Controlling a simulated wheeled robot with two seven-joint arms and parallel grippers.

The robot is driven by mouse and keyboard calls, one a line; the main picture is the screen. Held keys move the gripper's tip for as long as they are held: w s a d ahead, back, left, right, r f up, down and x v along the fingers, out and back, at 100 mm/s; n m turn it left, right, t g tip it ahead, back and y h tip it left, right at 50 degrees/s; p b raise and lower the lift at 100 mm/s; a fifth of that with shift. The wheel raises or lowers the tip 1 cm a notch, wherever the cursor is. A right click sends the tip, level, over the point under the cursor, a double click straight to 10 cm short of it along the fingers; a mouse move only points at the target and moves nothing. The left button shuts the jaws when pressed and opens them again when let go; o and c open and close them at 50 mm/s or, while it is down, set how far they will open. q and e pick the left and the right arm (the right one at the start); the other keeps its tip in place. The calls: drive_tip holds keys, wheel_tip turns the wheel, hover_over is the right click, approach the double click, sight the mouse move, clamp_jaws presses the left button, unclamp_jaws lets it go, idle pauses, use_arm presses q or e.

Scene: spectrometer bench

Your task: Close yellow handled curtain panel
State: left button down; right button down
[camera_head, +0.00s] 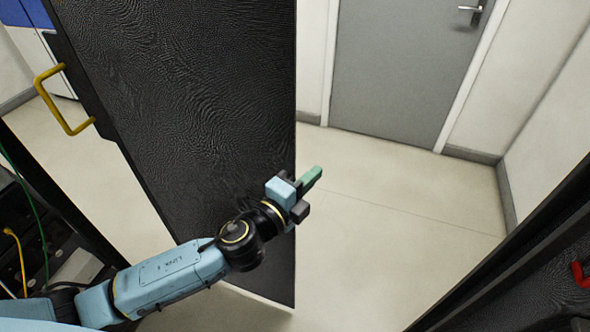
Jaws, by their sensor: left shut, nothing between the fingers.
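The dark textured curtain panel (190,95) stands swung out from the bench frame in the upper left and middle. Its yellow handle (62,100) is on the panel's left edge. My left arm reaches in from the lower left across the panel's lower part. My left gripper (312,180) is shut and empty, at the panel's right edge, far from the yellow handle. I cannot tell whether the gripper touches the panel. My right gripper is not in view.
A red handle (580,274) shows on a dark panel at the lower right. A grey door (405,65) stands in the back wall. The floor (400,200) right of the panel is clear. Equipment with yellow and green cables (20,255) sits at the lower left.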

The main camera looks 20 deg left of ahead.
use_arm(q)
drive_tip(key=b+v, duration=0.1)
drive_tip(key=v, duration=0.9)
drive_tip(key=shift+d+b, duration=0.2)
drive_tip(key=shift+b, duration=0.15)
drive_tip(key=shift+s, duration=0.1)
drive_tip(key=a+f+n+g+y, duration=0.3)
drive_tip(key=a+f+n, duration=0.15)
drive_tip(key=f, duration=0.85)
drive_tip(key=a+f+n+g+y, duration=0.25)
drive_tip(key=a+f+n, duration=0.2)
drive_tip(key=f, duration=0.95)
drive_tip(key=s+a+f+n+g+y, duration=0.1)
drive_tip(key=s+a+f+n+g, duration=0.1)
drive_tip(key=s+f, duration=0.4)
drive_tip(key=s+a+f+n+g+y, duration=0.1)
drive_tip(key=s+a+f+n+g, duration=0.2)
drive_tip(key=f, duration=0.6)
drive_tip(key=s+d+f+n+g, duration=0.1)
drive_tip(key=s+f, duration=0.4)
drive_tip(key=s, duration=0.7)
drive_tip(key=s+d+f+n+g, duration=0.1)
drive_tip(key=s+f+n+g, duration=0.3)
drive_tip(key=s, duration=0.9)
wheel_tip(320, 180, down, 2)
drive_tip(key=shift+d+f+n, duration=0.1)
drive_tip(key=shift+d+n, duration=0.1)
drive_tip(key=shift+n, duration=0.5)
